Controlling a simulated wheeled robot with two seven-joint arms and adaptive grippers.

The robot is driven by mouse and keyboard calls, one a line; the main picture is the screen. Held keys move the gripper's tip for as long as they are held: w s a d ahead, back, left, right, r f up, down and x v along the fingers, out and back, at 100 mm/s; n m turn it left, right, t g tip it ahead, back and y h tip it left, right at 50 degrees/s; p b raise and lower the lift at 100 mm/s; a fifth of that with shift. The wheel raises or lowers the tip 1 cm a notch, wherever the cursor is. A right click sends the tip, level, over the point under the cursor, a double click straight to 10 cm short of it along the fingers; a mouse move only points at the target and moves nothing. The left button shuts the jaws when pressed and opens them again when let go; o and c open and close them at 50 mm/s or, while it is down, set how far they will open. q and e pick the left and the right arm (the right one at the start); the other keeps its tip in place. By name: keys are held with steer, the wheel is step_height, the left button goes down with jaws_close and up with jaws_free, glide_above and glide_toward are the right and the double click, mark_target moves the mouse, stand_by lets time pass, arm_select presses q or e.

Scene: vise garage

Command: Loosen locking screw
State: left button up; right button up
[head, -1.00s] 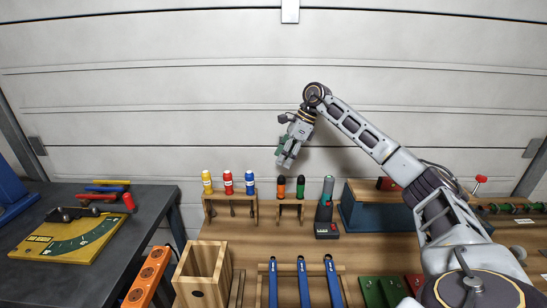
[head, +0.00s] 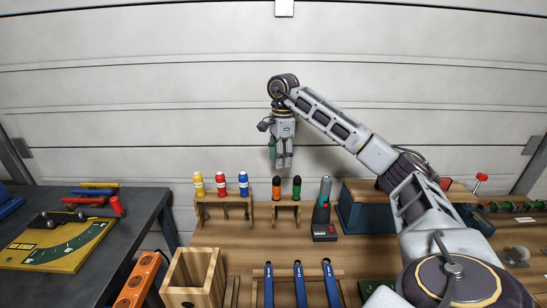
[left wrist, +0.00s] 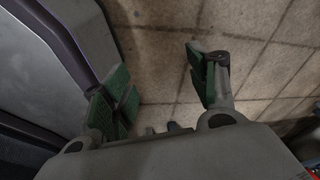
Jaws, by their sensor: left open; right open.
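A yellow plate (head: 40,258) with a green curved scale and dark knobs (head: 52,219) lies on the dark table at the left. A red-handled tool (head: 118,206) is at its far right corner. I cannot tell which part is the locking screw. My right gripper (head: 284,165) hangs in the air, fingers down and empty, above the small wooden rack. Its gap is hard to see at this size. My left gripper (left wrist: 163,90) shows only in the left wrist view. It is open and empty above a tiled floor, its green pads well apart.
The dark table (head: 150,215) holds colored-handled tools behind the plate. The wooden bench has a bottle rack (head: 224,206), a grey-and-red tool (head: 324,213), an open wooden box (head: 193,277) and blue-handled tools (head: 299,285). An orange power strip (head: 137,282) stands between the tables.

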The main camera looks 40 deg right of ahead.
mark_target(277, 190)
steer(key=shift+w+a+f+n, duration=0.15)
steer(key=shift+w+a+n, duration=0.15)
steer(key=shift+w+n, duration=0.15)
arm_select(q)
steer(key=shift+n+g, duration=0.3)
steer(key=shift+n, duration=0.1)
steer(key=s, duration=0.4)
steer(key=shift+d+f, duration=0.3)
arm_select(e)
steer(key=shift+a, duration=0.1)
steer(key=shift+f, duration=0.1)
step_height(277, 190, down, 11)
steer(key=shift+s+f, duration=0.1)
steer(key=shift+f, duration=1.2)
arm_select(q)
steer(key=shift+w+d, duration=0.2)
steer(key=shift+d, duration=0.15)
arm_select(e)
steer(key=shift+c, duration=0.2)
